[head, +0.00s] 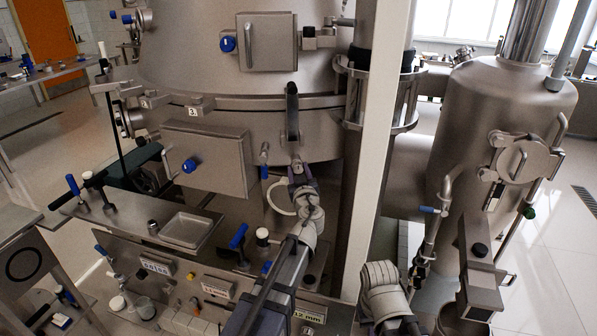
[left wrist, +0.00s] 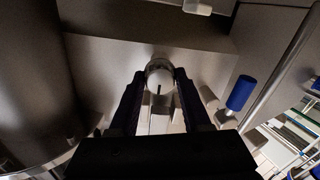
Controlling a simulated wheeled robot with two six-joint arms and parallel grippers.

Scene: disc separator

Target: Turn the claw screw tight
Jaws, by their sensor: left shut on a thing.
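The claw screw (head: 296,164) is a small metal piece low on the big steel vessel's flange, below a dark upright handle. My left gripper (head: 299,178) reaches up to it from below. In the left wrist view, a round, shiny metal end (left wrist: 160,72) of the screw sits between the tips of the two dark fingers of my left gripper (left wrist: 160,80), which are shut on it. In the head view, the fingers partly hide the screw's lower part. I cannot tell how far the screw is turned. My right gripper does not show.
The big steel vessel (head: 230,60) fills the back, with a square box (head: 205,160) left of my gripper. A bench with a sunken tray (head: 188,230) lies lower left. A pale post (head: 378,150) stands just right. A blue-handled lever (left wrist: 241,93) is close by.

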